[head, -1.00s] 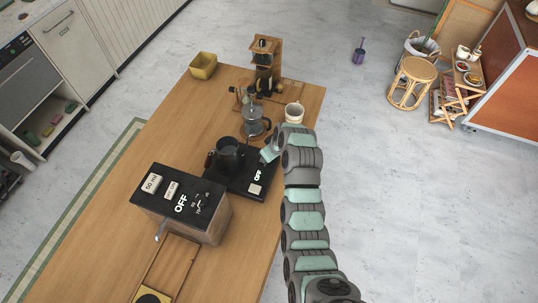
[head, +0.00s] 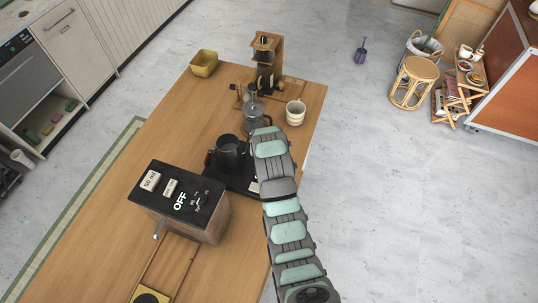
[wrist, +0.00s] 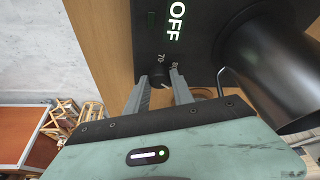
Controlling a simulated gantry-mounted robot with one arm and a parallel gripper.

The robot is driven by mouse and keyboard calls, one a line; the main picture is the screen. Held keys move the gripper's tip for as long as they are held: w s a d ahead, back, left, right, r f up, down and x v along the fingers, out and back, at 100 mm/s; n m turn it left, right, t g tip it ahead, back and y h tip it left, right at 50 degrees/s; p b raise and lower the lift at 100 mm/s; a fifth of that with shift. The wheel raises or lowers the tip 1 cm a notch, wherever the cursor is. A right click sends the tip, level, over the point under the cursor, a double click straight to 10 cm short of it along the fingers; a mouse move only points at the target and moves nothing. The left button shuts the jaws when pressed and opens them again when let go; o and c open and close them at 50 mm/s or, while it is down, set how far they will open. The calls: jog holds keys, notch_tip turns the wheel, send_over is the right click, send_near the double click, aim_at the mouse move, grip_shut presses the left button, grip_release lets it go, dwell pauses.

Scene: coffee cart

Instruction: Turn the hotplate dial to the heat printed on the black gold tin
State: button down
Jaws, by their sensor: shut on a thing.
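The black hotplate (head: 222,180) lies on the wooden table with a dark metal jug (head: 228,150) on it. In the wrist view its display (wrist: 176,20) reads OFF. The small black dial (wrist: 158,79) is at the hotplate's edge, with a number that looks like 70 beside it. My gripper (wrist: 160,82) is shut on the dial, one finger on each side. In the head view my arm covers the dial and the gripper. I cannot make out the black gold tin in either view.
The jug (wrist: 275,70) stands close to the right of my fingers in the wrist view. A black-topped box (head: 180,200) reading OFF and 50 ml stands to the left.

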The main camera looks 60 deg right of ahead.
jog(key=m+b, duration=0.1)
jog(key=m, duration=0.1)
jog(key=m+g+b, duration=0.1)
jog(key=b, duration=0.1)
jog(key=shift+w+f+m, duration=0.15)
jog(key=shift+f+m, duration=0.05)
jog(key=shift+m, duration=0.2)
jog(key=shift+r+m+g+b, duration=0.15)
jog(key=shift+m+g+b, duration=0.35)
jog(key=shift+m+b, duration=0.35)
jog(key=shift+a, duration=0.1)
jog(key=c, duration=1.1)
grip_release()
jog(key=shift+r, duration=0.1)
jog(key=p+v, duration=0.6)
jog(key=v, duration=0.4)
jog(key=shift+a+r, duration=0.25)
jog(key=shift+r, duration=0.05)
